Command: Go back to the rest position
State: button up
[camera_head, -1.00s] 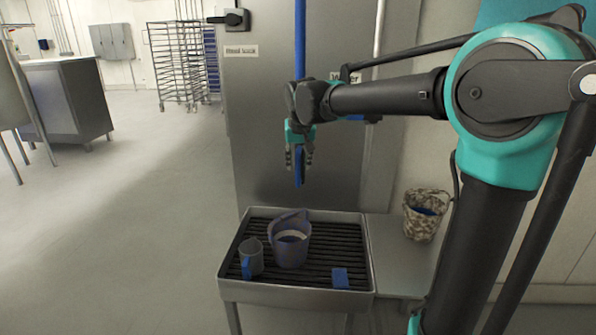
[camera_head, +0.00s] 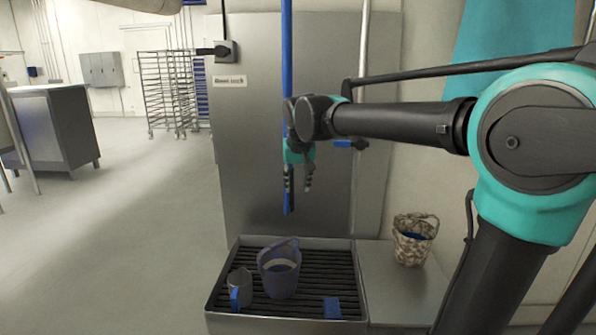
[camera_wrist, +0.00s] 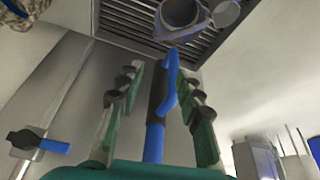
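My gripper (camera_head: 299,190) hangs pointing down at the end of my arm, above the grated sink. Its two fingers are apart in the wrist view (camera_wrist: 158,90). A blue vertical pipe (camera_head: 287,60) with a dark section and blue lower end shows between the fingers in the wrist view (camera_wrist: 154,145). Gaps show on the left of it; contact on the right cannot be told. In the head view the pipe passes behind my wrist. Nothing clearly sits in the grasp.
The grated sink (camera_head: 345,258) below holds a grey-blue bucket (camera_head: 280,283), a mug (camera_head: 240,287) and a blue block (camera_head: 332,308). A patterned bucket (camera_head: 412,245) stands on the ledge at right. A steel panel (camera_head: 250,150) stands behind. Open floor (camera_head: 110,240) lies left.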

jog(key=s+d+f+m, duration=0.1)
jog(key=s+d+f, duration=0.4)
jog(key=d+f, duration=0.3)
jog(key=s+d+f, duration=0.4)
jog(key=d+f, duration=0.3)
jog(key=s+d+f, duration=0.7)
jog(key=s+f, duration=0.5)
jog(key=s, duration=0.1)
jog(key=shift+d+m+h, duration=0.15)
jog(key=shift+m+h, duration=0.15)
jog(key=shift+m, duration=0.1)
